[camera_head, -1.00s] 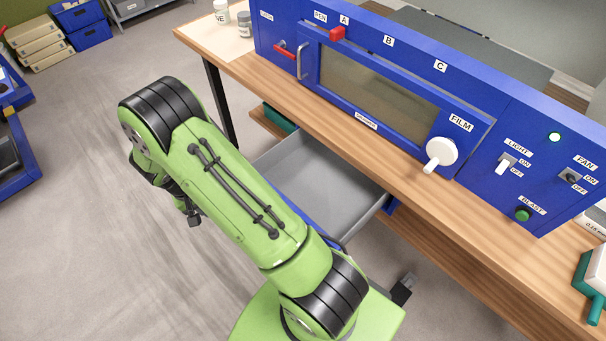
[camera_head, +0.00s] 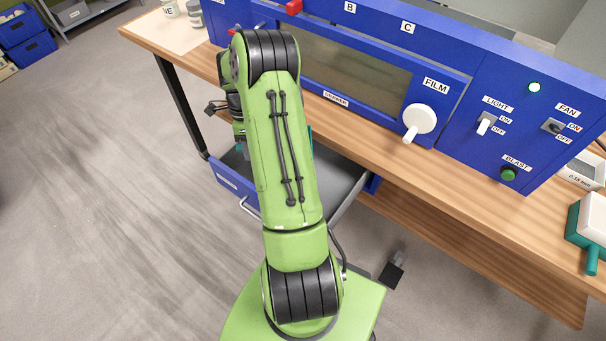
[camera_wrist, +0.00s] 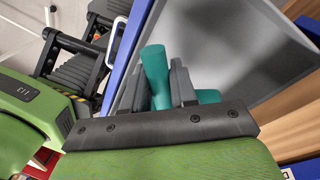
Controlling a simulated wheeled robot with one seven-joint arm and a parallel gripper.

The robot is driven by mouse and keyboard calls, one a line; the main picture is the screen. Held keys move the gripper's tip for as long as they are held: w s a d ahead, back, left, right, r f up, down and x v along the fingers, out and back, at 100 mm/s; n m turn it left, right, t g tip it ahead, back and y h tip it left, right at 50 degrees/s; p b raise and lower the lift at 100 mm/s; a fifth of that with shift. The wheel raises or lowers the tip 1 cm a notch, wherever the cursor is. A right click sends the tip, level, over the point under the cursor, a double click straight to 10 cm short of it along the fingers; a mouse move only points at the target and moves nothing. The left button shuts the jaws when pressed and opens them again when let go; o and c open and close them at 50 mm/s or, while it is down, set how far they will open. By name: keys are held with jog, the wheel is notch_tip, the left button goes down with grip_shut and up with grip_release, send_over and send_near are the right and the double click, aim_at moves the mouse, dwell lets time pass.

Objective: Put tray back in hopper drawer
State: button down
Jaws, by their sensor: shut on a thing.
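My gripper (camera_wrist: 157,84) is shut on a teal handle-like piece (camera_wrist: 154,66) in the wrist view; more teal shows beside the right finger. Whether this piece belongs to the tray cannot be told, as the gripper hides the rest. The open hopper drawer (camera_head: 342,190) sticks out below the bench in the head view. Its blue front (camera_head: 232,186) with a metal handle faces left, and my arm covers its middle. In the wrist view the grey drawer interior (camera_wrist: 225,50) lies just beyond the gripper, and the part that shows is bare.
The wooden bench (camera_head: 400,170) overhangs the drawer and carries the blue cabinet (camera_head: 465,150) with its FILM knob (camera_head: 420,118) and switches. A teal-handled item with a pale top (camera_head: 592,218) lies at the bench's right end. The floor to the left is clear.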

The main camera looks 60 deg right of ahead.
jog(key=s+d+f+m+t+b, duration=0.1)
jog(key=s+d+f+m+b, duration=0.4)
jog(key=s+d+m, duration=0.15)
jog(key=shift+m, duration=0.55)
jog(key=f, duration=0.5)
jog(key=f+b, duration=0.1)
jog(key=f, duration=0.4)
jog(key=shift+w+a+f, duration=0.2)
jog(key=shift+f, duration=0.15)
jog(key=c, duration=0.9)
grip_release()
jog(key=shift+r, duration=0.1)
jog(key=r, duration=0.4)
jog(key=d+r+p, duration=0.1)
jog(key=r, duration=0.3)
jog(key=d+r, duration=0.1)
jog(key=r, duration=0.3)
jog(key=shift+s+d+p, duration=0.1)
jog(key=shift+d+p, duration=0.05)
jog(key=shift+p, duration=0.25)
